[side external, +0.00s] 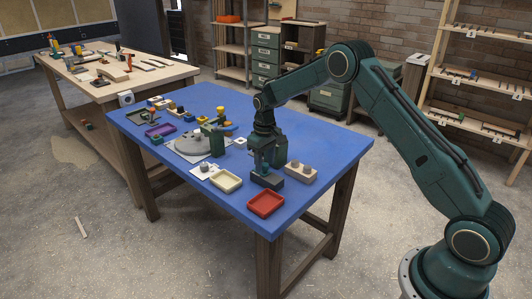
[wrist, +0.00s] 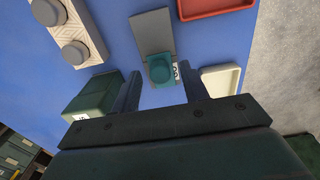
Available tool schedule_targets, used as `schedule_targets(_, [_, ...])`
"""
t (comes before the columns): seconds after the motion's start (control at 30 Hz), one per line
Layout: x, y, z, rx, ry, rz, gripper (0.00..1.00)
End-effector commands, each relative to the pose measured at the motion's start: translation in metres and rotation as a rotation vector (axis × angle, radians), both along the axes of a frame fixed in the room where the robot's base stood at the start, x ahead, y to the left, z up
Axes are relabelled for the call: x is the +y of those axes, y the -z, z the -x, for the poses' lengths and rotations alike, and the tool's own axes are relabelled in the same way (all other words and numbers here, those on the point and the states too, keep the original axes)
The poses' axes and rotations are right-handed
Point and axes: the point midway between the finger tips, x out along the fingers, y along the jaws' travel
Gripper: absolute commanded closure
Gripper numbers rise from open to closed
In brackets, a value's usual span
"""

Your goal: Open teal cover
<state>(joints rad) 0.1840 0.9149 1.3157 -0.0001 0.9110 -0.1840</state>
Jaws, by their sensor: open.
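In the side external view my gripper (side external: 264,167) points down over the dark grey box (side external: 267,181) near the table's front corner. The teal piece is hard to make out there, largely hidden by the gripper.
A red tray (side external: 265,204), a cream tray (side external: 226,181) and a beige block with two knobs (side external: 300,173) stand close around the box. A green box (wrist: 94,96) is left of the fingers in the wrist view. The blue table (side external: 335,145) is clear toward its right end.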

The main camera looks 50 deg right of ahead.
Motion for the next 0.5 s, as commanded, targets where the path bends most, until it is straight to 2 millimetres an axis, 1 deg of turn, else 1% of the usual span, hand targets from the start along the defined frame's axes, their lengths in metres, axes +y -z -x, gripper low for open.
schedule_targets(0.3, [0.0000, 0.0020, 0.0000, 0.000, 0.000, 0.000, 0.56])
schedule_targets(0.33, [0.0000, 0.0020, 0.0000, 0.000, 0.000, 0.000, 0.60])
schedule_targets(0.37, [0.0000, 0.0020, 0.0000, 0.000, 0.000, 0.000, 0.65])
schedule_targets(0.5, [0.0000, 0.0019, 0.0000, 0.000, 0.000, 0.000, 0.93])
